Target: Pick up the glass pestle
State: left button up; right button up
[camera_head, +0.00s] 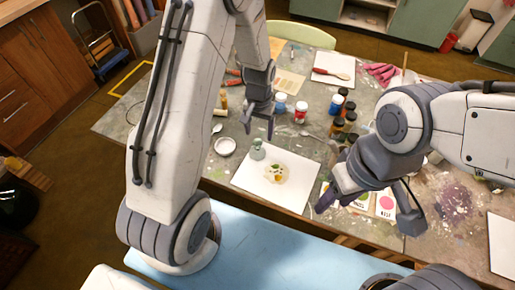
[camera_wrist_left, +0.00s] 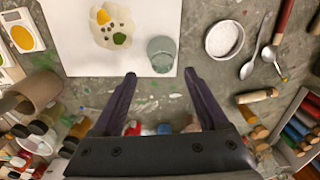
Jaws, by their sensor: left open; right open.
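The glass pestle (camera_head: 258,150) is a squat grey-green glass piece standing on the white board (camera_head: 243,178), close to its far edge. It also shows in the left wrist view (camera_wrist_left: 161,54), at the board's corner. My left gripper (camera_head: 259,130) is open and empty above the table, just behind the pestle in the head view. In the left wrist view the fingertips (camera_wrist_left: 159,75) are spread on either side of the pestle's line, apart from it. My right gripper (camera_head: 366,212) is open and empty over the table's near edge, right of the board.
A pale round patch with yellow and green pigment (camera_head: 275,174) lies on the board beside the pestle. A white dish (camera_head: 225,146) and spoons (camera_wrist_left: 247,68) lie to one side. Jars, including a red one (camera_head: 300,112), stand behind.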

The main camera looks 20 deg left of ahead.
aim_at(257, 141)
pick_arm(q)
jog(key=f, duration=0.2)
jog(key=f+p, duration=0.1)
jog(key=f, duration=0.2)
jog(key=shift+s+a+f, duration=0.15)
jog(key=shift+a+f, duration=0.05)
jog(key=shift+f, duration=0.1)
grip_shut()
